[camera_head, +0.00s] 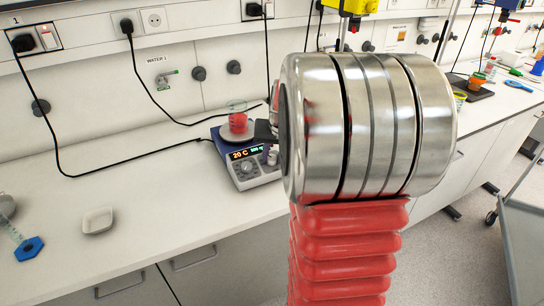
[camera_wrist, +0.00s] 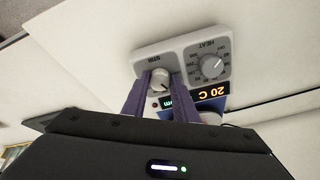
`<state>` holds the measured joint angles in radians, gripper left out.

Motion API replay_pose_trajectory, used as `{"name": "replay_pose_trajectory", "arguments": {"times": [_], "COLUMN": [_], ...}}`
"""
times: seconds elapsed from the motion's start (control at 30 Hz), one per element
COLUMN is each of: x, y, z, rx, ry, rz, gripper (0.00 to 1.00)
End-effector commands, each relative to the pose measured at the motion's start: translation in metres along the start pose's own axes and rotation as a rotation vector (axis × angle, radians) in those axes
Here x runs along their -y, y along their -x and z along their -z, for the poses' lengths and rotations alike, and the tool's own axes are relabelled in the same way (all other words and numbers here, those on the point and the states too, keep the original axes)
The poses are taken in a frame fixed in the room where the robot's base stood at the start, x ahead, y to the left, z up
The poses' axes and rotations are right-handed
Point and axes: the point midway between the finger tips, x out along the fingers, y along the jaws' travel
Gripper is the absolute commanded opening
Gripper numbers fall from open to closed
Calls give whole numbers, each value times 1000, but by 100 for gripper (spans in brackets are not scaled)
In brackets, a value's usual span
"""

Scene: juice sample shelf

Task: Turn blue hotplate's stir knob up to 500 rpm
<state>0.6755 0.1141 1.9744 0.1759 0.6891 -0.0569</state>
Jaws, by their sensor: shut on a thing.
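The blue hotplate (camera_head: 221,140) stands on the bench, with a grey front panel and a lit display reading 20 C and a green figure too small to read. A glass beaker with red liquid (camera_head: 238,122) stands on its plate. In the wrist view, the stir knob (camera_wrist: 160,79) is a pale round knob under the STIR label, and the heat knob (camera_wrist: 212,66) is beside it. My gripper (camera_wrist: 158,82) is shut on the stir knob, one purple finger at each side. In the head view my arm hides part of the hotplate and most of the gripper.
A small white dish (camera_head: 98,221) and a blue hexagonal base (camera_head: 28,249) lie on the bench at left. Black cables hang from the wall sockets and run across the bench behind the hotplate. The bench between the dish and hotplate is clear.

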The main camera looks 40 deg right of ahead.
Motion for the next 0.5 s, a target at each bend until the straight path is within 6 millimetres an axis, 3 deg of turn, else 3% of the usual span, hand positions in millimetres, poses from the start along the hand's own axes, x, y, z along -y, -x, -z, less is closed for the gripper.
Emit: {"name": "replay_pose_trajectory", "arguments": {"times": [0.4, 0.43, 0.5], "x": [2, 2, 2], "y": [0, 0, 0], "z": [0, 0, 0], "rx": [1, 1, 1], "ry": [-15, -15, -15], "rz": [3, 3, 2], "gripper": [4, 27, 32]}}
